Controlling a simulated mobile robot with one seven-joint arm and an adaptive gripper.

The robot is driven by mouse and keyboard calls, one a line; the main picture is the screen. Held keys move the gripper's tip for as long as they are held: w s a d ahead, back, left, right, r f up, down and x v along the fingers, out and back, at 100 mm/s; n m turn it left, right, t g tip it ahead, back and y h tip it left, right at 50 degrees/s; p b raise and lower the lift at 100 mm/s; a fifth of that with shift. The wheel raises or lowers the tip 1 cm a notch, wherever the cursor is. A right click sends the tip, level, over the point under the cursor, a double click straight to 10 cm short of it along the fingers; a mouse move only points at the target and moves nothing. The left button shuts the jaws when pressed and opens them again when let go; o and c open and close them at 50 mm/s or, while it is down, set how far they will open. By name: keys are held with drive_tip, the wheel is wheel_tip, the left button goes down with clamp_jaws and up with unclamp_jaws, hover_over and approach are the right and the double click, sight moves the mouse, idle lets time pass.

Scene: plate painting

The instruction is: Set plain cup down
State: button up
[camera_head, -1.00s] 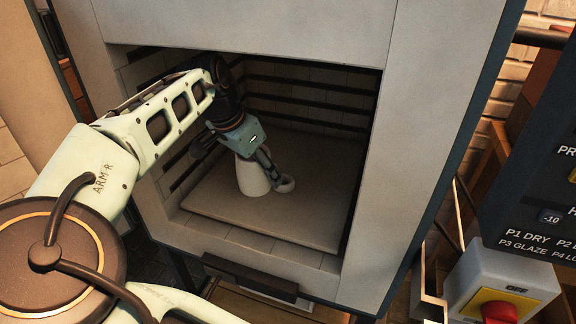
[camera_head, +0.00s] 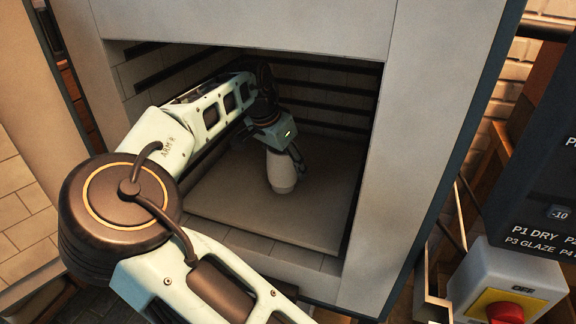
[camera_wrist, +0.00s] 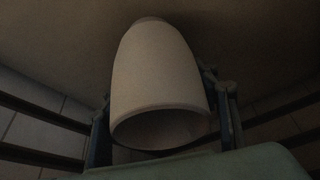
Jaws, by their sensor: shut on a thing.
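A plain pale cup (camera_head: 282,172) is inside the kiln, over the shelf (camera_head: 225,195). My gripper (camera_head: 284,156) comes down from above and is shut on the cup. In the wrist view, the cup (camera_wrist: 158,80) sits between the two fingers (camera_wrist: 165,125), with its open mouth facing the camera. Its far end meets or nearly meets the shelf surface; I cannot tell whether it touches. The cup looks close to upright in the head view. The fingers partly hide its upper sides.
The kiln's front frame (camera_head: 415,130) borders the opening on the right, and the top wall (camera_head: 250,25) is above. Dark grooves line the inner walls. The shelf is bare around the cup. A control box with a red switch (camera_head: 505,312) stands outside at right.

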drive_tip(key=shift+r, duration=0.1)
drive_tip(key=shift+f+b, duration=0.25)
drive_tip(key=shift+b, duration=0.1)
drive_tip(key=o, duration=1.4)
drive_tip(key=shift+r, duration=0.15)
drive_tip(key=shift+r+p, duration=0.2)
drive_tip(key=shift+p, duration=0.3)
drive_tip(key=p+v, duration=0.1)
drive_tip(key=v, duration=0.4)
drive_tip(key=shift+r, duration=0.15)
drive_tip(key=s+a, duration=0.8)
drive_tip(key=shift+s+a+f+p, duration=0.2)
drive_tip(key=shift+s+f+p, duration=0.05)
drive_tip(key=shift+p, duration=0.15)
